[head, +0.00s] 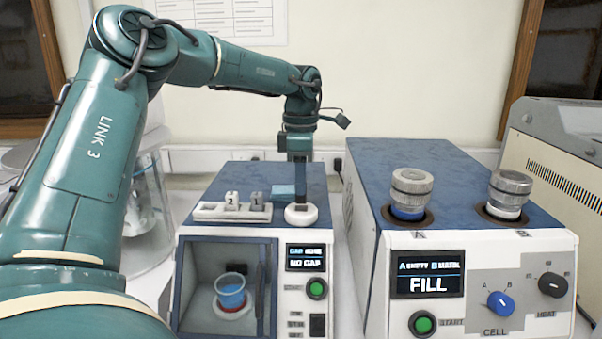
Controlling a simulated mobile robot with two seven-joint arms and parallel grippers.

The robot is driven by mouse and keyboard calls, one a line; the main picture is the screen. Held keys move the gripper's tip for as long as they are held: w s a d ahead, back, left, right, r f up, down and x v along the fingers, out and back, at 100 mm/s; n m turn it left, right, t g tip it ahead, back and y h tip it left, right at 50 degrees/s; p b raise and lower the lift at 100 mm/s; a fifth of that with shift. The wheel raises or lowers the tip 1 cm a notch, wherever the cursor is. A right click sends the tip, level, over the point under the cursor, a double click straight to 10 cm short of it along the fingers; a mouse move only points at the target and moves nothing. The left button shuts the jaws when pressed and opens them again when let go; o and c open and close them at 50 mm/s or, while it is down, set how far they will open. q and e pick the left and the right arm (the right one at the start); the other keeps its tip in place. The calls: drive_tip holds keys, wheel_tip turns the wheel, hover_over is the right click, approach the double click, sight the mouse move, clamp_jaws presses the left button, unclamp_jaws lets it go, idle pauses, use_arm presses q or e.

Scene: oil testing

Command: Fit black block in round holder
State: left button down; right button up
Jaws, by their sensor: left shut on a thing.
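My left gripper (300,172) points straight down above the front right of the top of the left machine. It is shut on the black block (300,193), which is small and dark and mostly hard to tell apart from the fingers. The round holder (300,215) is a white ring on that machine's top. The block is upright directly over the holder, with its lower end at or just inside the ring; I cannot tell how deep it sits. My right gripper is out of view.
A white rack (224,214) left of the holder carries grey blocks marked 2 (232,201) and 1 (257,201). The right machine (440,185) has two metal-capped cells.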

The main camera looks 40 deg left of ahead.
use_arm(q)
drive_tip(key=shift+f, duration=0.4)
idle(0.3)
idle(0.8)
drive_tip(key=shift+f, duration=0.1)
drive_tip(key=shift+f, duration=0.65)
drive_tip(key=shift+f+b, duration=0.1)
drive_tip(key=shift+b, duration=0.25)
